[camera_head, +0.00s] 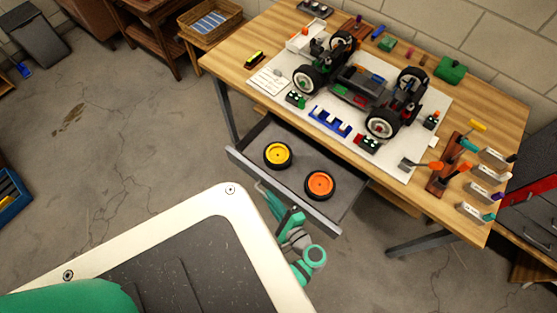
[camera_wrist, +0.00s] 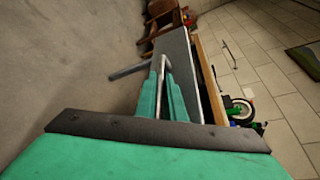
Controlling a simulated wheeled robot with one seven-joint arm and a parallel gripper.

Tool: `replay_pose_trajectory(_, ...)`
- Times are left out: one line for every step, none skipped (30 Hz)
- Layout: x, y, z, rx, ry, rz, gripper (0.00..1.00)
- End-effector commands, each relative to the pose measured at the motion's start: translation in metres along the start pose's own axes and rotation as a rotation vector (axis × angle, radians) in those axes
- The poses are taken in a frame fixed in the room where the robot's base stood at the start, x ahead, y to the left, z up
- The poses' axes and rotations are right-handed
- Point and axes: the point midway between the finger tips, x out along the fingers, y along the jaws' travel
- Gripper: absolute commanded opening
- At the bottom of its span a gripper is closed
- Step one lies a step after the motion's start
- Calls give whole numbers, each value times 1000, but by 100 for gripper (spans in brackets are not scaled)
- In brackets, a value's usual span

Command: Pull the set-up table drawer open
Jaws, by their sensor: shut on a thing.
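The set-up table (camera_head: 236,75) has its drawer (camera_head: 243,167) pulled well out from under the wooden top. A yellow-hubbed wheel (camera_head: 278,155) and an orange-hubbed wheel (camera_head: 319,185) lie in it. My gripper (camera_head: 266,194) is at the outer side of the drawer front, partly hidden behind my own body. In the wrist view, the two teal fingers of my gripper (camera_wrist: 162,95) are shut on the slim metal drawer handle (camera_wrist: 162,66), beside the grey drawer front (camera_wrist: 184,48). The handle is hard to make out in the head view.
A racecar chassis (camera_head: 360,85) stands on a white mat on the table, with tools and small parts around it. A table leg (camera_head: 420,242) stands to the right of the drawer. A wicker basket (camera_head: 210,20) is at the back. The floor left of the drawer is clear.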

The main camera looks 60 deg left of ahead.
Motion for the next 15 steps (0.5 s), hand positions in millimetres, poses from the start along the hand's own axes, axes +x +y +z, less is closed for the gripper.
replay_pose_trajectory(3,0,5,-1,-14,0,0)
replay_pose_trajectory(3,0,5,-1,-15,1,0)
replay_pose_trajectory(4,0,6,-1,-15,1,0)
replay_pose_trajectory(4,0,6,-1,-15,1,0)
replay_pose_trajectory(4,0,6,-1,-15,1,0)
replay_pose_trajectory(4,0,6,-1,-15,1,0)
replay_pose_trajectory(4,0,6,-1,-16,1,0)
replay_pose_trajectory(4,0,6,-1,-16,1,0)
replay_pose_trajectory(4,0,6,-1,-16,1,0)
replay_pose_trajectory(4,0,6,-1,-16,1,14)
replay_pose_trajectory(4,0,5,-1,-15,1,17)
replay_pose_trajectory(3,0,5,-1,-13,1,17)
replay_pose_trajectory(3,0,4,-1,-12,1,17)
replay_pose_trajectory(3,0,4,-1,-11,1,17)
replay_pose_trajectory(2,0,3,-1,-9,1,17)
